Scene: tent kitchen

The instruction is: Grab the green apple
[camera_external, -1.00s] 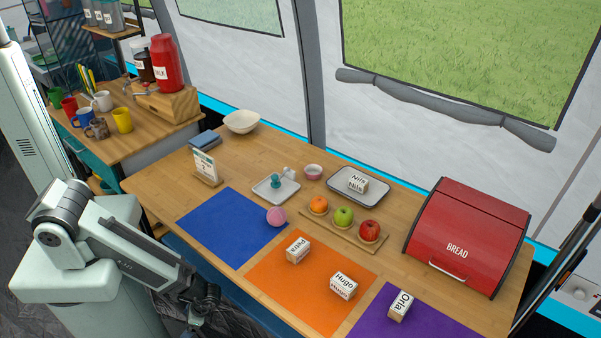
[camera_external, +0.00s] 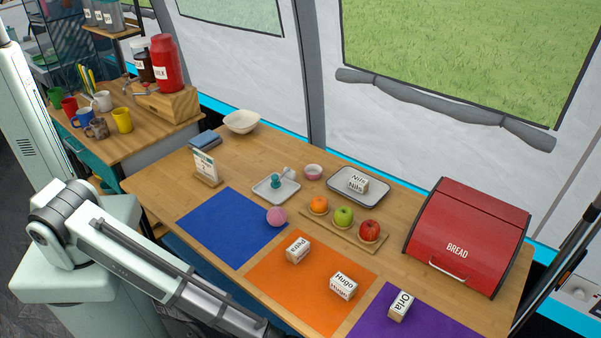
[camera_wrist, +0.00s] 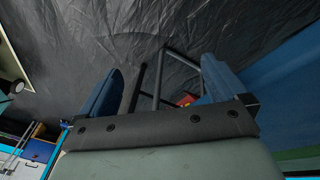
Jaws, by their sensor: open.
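The green apple (camera_external: 343,216) sits in the middle of a wooden board (camera_external: 376,245), between an orange (camera_external: 319,204) on its left and a red apple (camera_external: 369,229) on its right. In the wrist view my gripper (camera_wrist: 160,75) has its two blue fingers wide apart with nothing held between them. Dark cloth and dark bars show beyond the fingers, and no apple is in that view. In the external view my arm reaches to the bottom edge, below the table front, and the gripper is cut off there. It is well away from the apple.
Blue (camera_external: 231,226), orange (camera_external: 316,295) and purple (camera_external: 409,317) mats lie along the front, with labelled blocks on the orange and purple ones. A grey tray (camera_external: 340,192) stands behind the fruit; a red bread box (camera_external: 468,235) stands right.

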